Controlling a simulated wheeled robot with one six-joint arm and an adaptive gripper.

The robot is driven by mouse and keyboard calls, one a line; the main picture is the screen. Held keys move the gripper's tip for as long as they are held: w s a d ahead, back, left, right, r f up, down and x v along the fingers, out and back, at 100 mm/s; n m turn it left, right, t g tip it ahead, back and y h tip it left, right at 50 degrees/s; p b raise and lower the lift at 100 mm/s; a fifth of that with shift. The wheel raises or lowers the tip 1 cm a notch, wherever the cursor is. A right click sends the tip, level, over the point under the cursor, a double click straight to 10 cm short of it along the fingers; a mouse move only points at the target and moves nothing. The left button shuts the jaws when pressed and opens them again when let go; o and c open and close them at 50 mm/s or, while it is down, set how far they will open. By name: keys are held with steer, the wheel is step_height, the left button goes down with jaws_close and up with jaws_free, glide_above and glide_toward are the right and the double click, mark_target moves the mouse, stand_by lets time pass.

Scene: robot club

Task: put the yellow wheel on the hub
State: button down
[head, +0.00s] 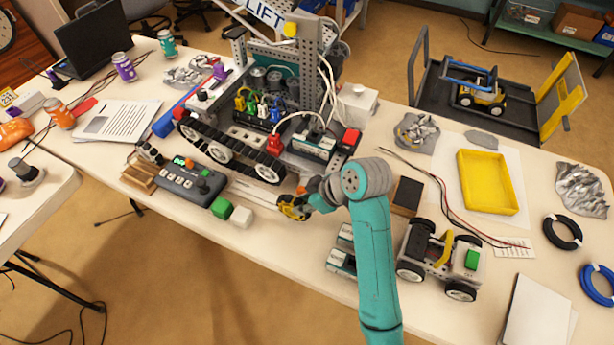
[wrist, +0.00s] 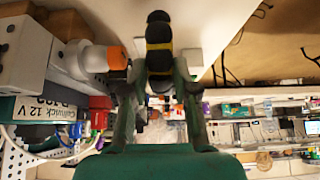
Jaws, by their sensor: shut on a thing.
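The yellow wheel (head: 292,207) is in my gripper (head: 306,202), above the table's front edge in the head view. In the wrist view the wheel (wrist: 159,45) shows edge-on, black with a yellow band, between the fingers of my gripper (wrist: 157,88), which is shut on it. What looks like the hub (wrist: 117,58), an orange tip on a pale round shaft, points toward the wheel from the left. A narrow gap shows between them there. In the head view a small orange spot (head: 301,190) shows just above the wheel; my gripper partly hides this area.
The large tracked robot (head: 235,150) stands just behind my gripper. Batteries (head: 341,262) and a small wheeled car (head: 440,262) stand to the right, near my arm.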

steer(key=shift+w, duration=0.55)
steer(key=shift+w+d, duration=0.2)
steer(key=shift+w, duration=0.25)
steer(key=shift+w+d+r, duration=0.1)
steer(key=shift+w+d, duration=0.25)
steer(key=shift+w, duration=0.6)
steer(key=shift+w+d+f, duration=0.1)
steer(key=shift+w+d, duration=0.25)
steer(key=shift+w, duration=0.55)
steer(key=shift+w+d+r, duration=0.1)
steer(key=shift+w+d, duration=0.25)
steer(key=shift+w, duration=0.6)
stand_by(3.3)
steer(key=c, duration=0.8)
jaws_free()
